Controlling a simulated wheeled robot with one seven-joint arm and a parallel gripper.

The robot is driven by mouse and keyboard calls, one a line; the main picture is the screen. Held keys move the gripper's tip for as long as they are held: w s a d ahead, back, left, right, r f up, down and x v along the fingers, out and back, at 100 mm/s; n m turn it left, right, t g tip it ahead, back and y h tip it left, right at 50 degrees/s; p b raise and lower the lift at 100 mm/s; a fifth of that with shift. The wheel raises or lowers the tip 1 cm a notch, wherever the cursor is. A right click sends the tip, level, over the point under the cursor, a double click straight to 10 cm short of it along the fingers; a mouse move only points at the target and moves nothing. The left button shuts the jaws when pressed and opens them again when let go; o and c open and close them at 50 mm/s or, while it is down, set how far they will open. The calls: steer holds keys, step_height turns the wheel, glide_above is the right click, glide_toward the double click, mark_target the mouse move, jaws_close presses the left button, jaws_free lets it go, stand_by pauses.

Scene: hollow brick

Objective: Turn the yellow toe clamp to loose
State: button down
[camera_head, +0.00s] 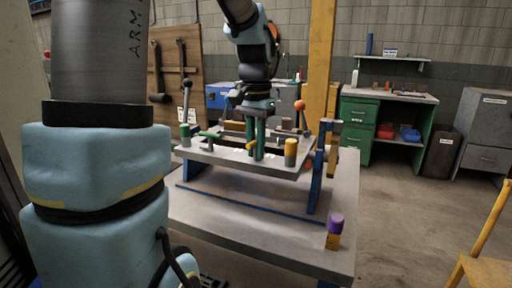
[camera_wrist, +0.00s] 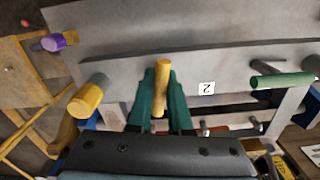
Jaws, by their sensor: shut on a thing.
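The yellow toe clamp's handle (camera_wrist: 162,88) is a short rounded bar. In the wrist view it lies between the two green fingers of my gripper (camera_wrist: 161,78), which are shut on it. In the head view a bit of the yellow handle (camera_head: 252,145) shows beside my gripper (camera_head: 258,155), which points down over the raised plate (camera_head: 222,157). The fingers hide part of the handle, and I cannot make out the rest of the clamp or its setting.
A yellow-topped post (camera_head: 291,152) stands right of my gripper. A green handle (camera_head: 210,135) lies to its left. A label marked 2 (camera_wrist: 206,88) is near the clamp.

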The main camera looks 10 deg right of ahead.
steer(key=shift+m, duration=0.3)
steer(key=m+p, duration=0.2)
steer(key=shift+r+m, duration=0.15)
steer(key=shift+m, duration=0.25)
steer(key=m+p, duration=0.2)
steer(key=m, duration=0.3)
steer(key=shift+p, duration=0.4)
steer(key=m+p, duration=0.3)
steer(key=m, duration=0.2)
steer(key=shift+m, duration=0.3)
steer(key=shift+m+p, duration=1.3)
steer(key=shift+m, duration=0.6)
steer(key=c, duration=0.8)
jaws_free()
steer(key=shift+c, duration=0.2)
